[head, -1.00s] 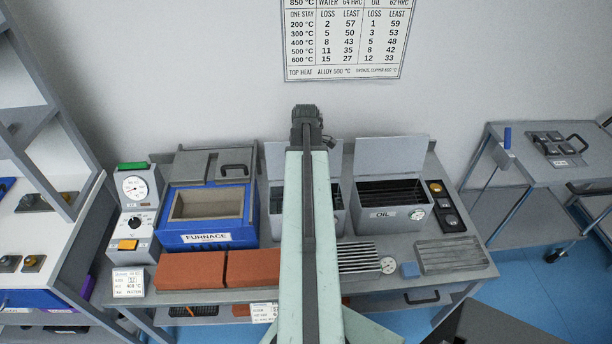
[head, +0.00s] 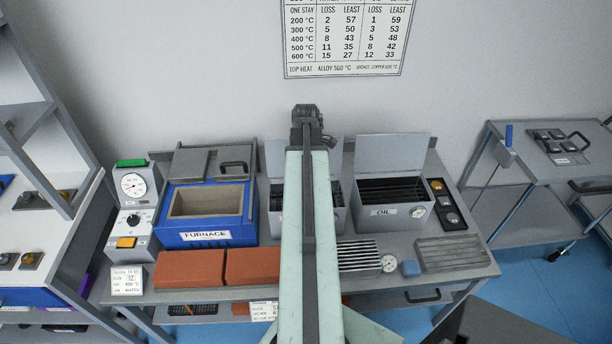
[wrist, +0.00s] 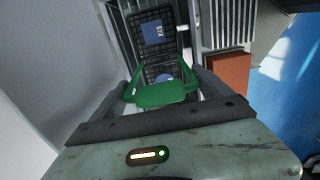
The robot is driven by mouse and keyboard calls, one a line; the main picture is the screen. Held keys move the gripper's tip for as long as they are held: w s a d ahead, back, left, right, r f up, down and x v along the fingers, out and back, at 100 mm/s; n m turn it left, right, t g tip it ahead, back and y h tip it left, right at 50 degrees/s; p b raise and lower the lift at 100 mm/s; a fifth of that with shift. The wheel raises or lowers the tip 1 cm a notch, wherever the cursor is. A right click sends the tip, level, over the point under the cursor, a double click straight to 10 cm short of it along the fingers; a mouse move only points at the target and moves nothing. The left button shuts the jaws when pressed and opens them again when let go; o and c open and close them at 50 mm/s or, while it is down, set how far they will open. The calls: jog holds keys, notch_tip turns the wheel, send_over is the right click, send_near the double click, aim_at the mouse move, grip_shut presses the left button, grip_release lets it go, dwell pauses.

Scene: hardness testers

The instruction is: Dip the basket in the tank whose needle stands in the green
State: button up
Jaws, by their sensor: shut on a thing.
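My gripper (wrist: 160,98) is shut on the green handle (wrist: 165,94) of a dark mesh basket (wrist: 141,38) in the wrist view. A blue piece (wrist: 153,31) shows in the basket. In the head view my arm reaches over the middle tank (head: 292,212), hiding its front label, its gauge, the gripper and the basket. Whether the basket is in or above this tank, I cannot tell. The OIL tank (head: 370,222) stands right of it with its lid up. Its round gauge (head: 417,210) is too small to read the needle.
The blue furnace (head: 206,222) stands left of the tanks, with red bricks (head: 252,266) in front. A ribbed grey rack (head: 358,254), a small dial (head: 388,263), a blue block (head: 410,268) and a grooved plate (head: 452,254) lie at front right. A wall chart (head: 345,40) hangs behind.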

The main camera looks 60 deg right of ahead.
notch_tip(320, 180, up, 11)
jog(key=p, duration=1.1)
jog(key=shift+r, duration=0.2)
jog(key=shift+f, duration=0.1)
